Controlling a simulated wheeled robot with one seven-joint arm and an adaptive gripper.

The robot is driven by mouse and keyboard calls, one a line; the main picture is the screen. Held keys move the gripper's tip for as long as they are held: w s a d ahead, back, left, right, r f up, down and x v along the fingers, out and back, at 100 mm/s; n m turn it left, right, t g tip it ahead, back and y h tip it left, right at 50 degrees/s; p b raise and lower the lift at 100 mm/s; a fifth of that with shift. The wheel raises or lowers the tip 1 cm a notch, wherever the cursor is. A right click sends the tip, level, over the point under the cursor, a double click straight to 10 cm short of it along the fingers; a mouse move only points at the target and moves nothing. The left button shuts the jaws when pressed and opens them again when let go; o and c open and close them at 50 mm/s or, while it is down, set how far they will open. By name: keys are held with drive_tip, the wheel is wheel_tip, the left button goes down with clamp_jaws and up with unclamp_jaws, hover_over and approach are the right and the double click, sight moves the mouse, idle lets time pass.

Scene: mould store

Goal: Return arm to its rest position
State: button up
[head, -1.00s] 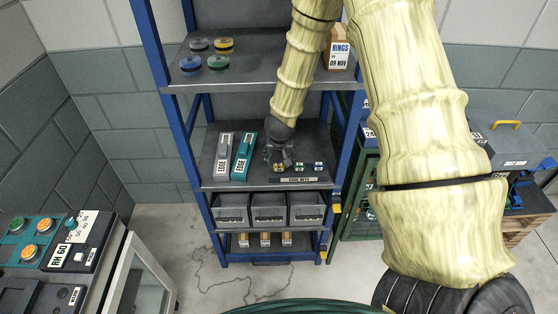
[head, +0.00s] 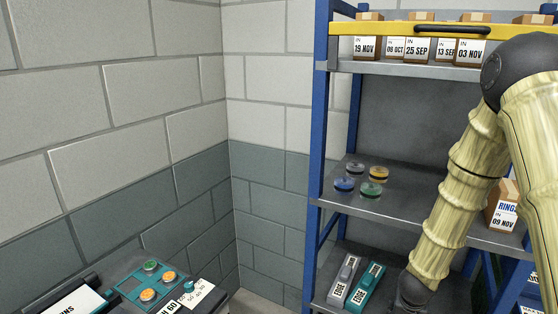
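My arm (head: 462,185), pale yellow and ribbed like bamboo, reaches down in front of the blue-framed shelf rack (head: 318,130). Its dark wrist end (head: 412,290) is at the lower edge of the head view, at the level of the lower visible shelf, right of a teal box (head: 366,288) marked EDGE. My gripper's fingers are below the picture, so what they hold or touch is hidden.
A grey EDGE box (head: 344,279) stands beside the teal one. Several round lidded dishes (head: 374,188) and a RINGS carton (head: 503,208) are on the shelf above. Dated cartons (head: 418,46) line the top behind a yellow bar (head: 400,29). A control panel (head: 150,283) is lower left.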

drive_tip(key=s+a+f+n+g+y+b, duration=0.1)
drive_tip(key=s+a+f, duration=0.4)
drive_tip(key=s, duration=0.5)
drive_tip(key=s+a+f+n+g+b, duration=0.1)
drive_tip(key=s+a+f+n, duration=0.1)
drive_tip(key=s+a+f, duration=0.4)
drive_tip(key=s+a+f+n+g+y, duration=0.1)
drive_tip(key=s+a+f, duration=0.4)
drive_tip(key=s+f, duration=0.6)
drive_tip(key=s+n, duration=0.1)
drive_tip(key=s, duration=0.4)
drive_tip(key=shift+a+y+b, duration=0.25)
drive_tip(key=shift+y+b, duration=0.05)
drive_tip(key=shift+b, duration=0.1)
